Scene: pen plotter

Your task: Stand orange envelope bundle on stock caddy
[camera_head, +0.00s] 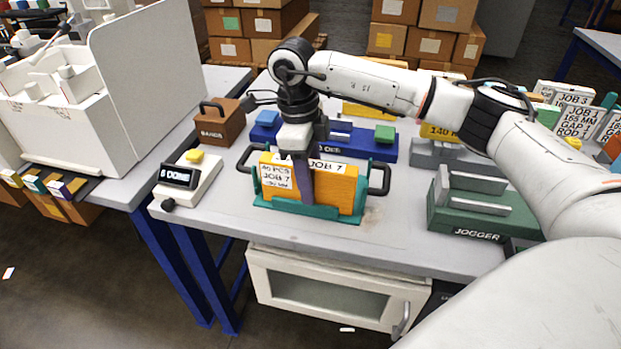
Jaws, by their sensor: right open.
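The orange envelope bundle (335,192) stands upright on its long edge in the teal tray (300,210), apparently the stock caddy, which has a black handle at each end. A white label on the bundle reads "40 PCS JOB 7". My right gripper (299,150) points down at the bundle's top edge, by the purple band. It is open; its fingertips are partly hidden, and I cannot tell whether they touch the bundle. My left gripper is not in view.
A brown "BANDS" box (221,124) and a small display unit (187,180) stand left. A blue tray (375,148) is behind the caddy. A green "JOGGER" (470,210) stands right, below my right arm. The table's front strip is clear.

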